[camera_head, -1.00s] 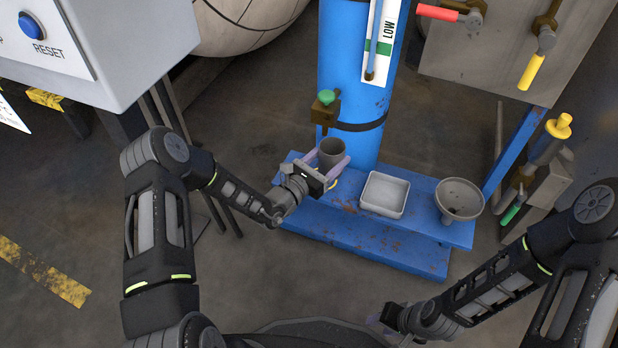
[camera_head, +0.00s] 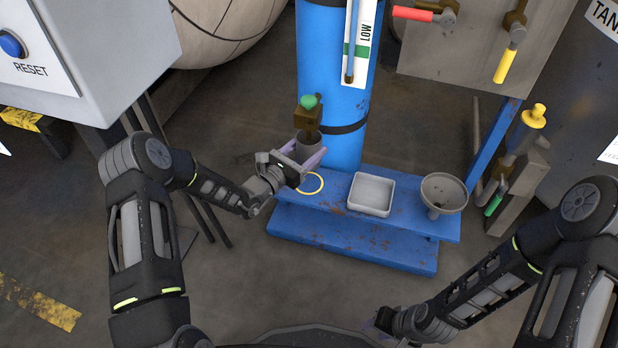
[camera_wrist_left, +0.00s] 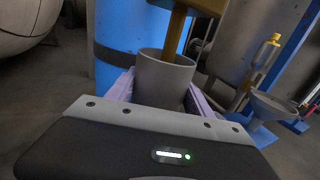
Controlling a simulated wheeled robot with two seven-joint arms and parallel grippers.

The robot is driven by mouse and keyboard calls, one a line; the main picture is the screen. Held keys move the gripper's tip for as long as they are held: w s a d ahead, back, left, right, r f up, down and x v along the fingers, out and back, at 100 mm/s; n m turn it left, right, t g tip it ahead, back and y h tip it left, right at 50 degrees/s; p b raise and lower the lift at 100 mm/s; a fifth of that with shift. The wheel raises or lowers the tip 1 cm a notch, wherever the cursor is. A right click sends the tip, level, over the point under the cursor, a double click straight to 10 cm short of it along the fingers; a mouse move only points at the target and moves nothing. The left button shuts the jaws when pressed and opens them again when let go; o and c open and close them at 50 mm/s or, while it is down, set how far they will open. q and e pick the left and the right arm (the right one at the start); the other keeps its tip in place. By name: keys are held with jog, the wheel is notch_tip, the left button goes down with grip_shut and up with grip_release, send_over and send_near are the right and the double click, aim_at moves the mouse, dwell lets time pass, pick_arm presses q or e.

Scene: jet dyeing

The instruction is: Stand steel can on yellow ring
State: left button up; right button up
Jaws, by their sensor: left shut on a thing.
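The steel can (camera_head: 309,141) is a grey open-topped cup, held upright between the fingers of my left gripper (camera_head: 304,157), which is shut on it. In the left wrist view the can (camera_wrist_left: 164,80) sits between the two purple fingers, with a brass spout coming down at its mouth. The yellow ring (camera_head: 311,183) lies flat and empty on the blue shelf (camera_head: 345,222), in front of and below the can. My right gripper (camera_head: 384,322) is low at the bottom of the head view, far from the can; its fingers are dark and unclear.
A brass valve with a green knob (camera_head: 309,102) is on the blue column (camera_head: 335,85), just above the can. A white square tray (camera_head: 371,194) and a grey funnel (camera_head: 443,192) stand on the shelf to the right. A control box (camera_head: 95,55) hangs at the left.

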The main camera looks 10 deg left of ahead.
pick_arm(q)
notch_tip(320, 180, down, 5)
jog(key=shift+f+b, duration=0.1)
jog(key=shift+b, duration=0.8)
jog(key=shift+f+b, duration=0.95)
jog(key=shift+f, duration=1)
jog(key=o, duration=1.2)
jog(key=shift+f, duration=0.1)
jog(key=o, duration=0.4)
jog(key=shift+o, duration=0.2)
